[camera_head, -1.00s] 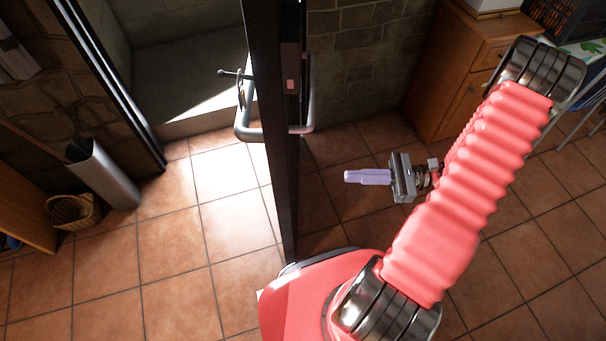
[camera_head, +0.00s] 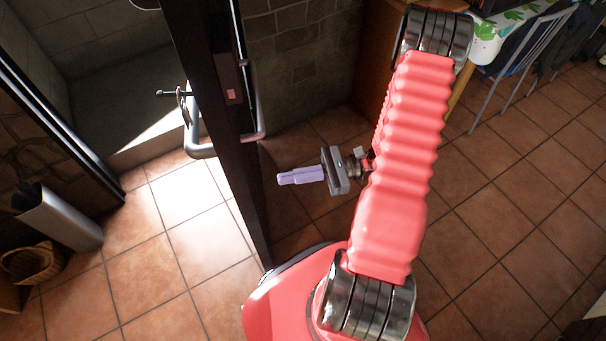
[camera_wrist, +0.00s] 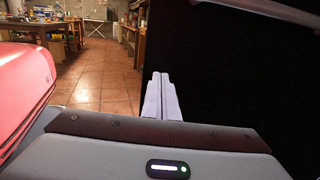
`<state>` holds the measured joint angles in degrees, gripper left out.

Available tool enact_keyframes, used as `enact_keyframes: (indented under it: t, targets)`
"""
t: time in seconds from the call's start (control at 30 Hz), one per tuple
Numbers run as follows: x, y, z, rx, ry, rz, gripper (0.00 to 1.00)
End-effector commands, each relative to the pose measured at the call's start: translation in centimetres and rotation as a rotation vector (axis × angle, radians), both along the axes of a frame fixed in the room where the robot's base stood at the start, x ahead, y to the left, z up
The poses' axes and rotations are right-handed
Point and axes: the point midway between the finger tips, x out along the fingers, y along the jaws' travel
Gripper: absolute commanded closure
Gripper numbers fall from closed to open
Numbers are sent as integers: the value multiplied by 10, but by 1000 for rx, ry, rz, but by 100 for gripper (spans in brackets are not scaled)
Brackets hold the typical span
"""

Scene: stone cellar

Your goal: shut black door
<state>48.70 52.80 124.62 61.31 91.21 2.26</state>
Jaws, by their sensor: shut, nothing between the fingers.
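The black door (camera_head: 222,130) stands open, seen nearly edge-on in the head view, with a grey bar handle on each face. A key on a ring hangs at its lock on the left side. In the wrist view the dark door face (camera_wrist: 235,75) fills the right half, with part of a handle bar at the top. My gripper (camera_head: 284,178) is on the right side of the door, below the right-hand handle (camera_head: 257,105), its pale lilac fingers shut and empty. The fingers also show in the wrist view (camera_wrist: 161,97) in front of the door face; contact cannot be told.
The door frame (camera_head: 60,125) and a sunlit stone step (camera_head: 150,143) lie left of the door. A grey bin (camera_head: 62,218) and a wicker basket (camera_head: 35,262) stand at far left. A wooden cabinet (camera_head: 383,50) and a chair (camera_head: 515,65) stand upper right. Tiled floor at right is clear.

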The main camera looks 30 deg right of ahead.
Motion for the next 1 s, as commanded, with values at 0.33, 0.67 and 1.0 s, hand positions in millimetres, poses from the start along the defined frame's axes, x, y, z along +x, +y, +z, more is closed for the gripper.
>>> enact_keyframes:
  t: [0.33,0.67,1.0]
  targets:
    - [15,43,0,0,1,3,100]
    - [23,64,0,0,1,0,100]
    - [24,65,0,0,0,-1,100]
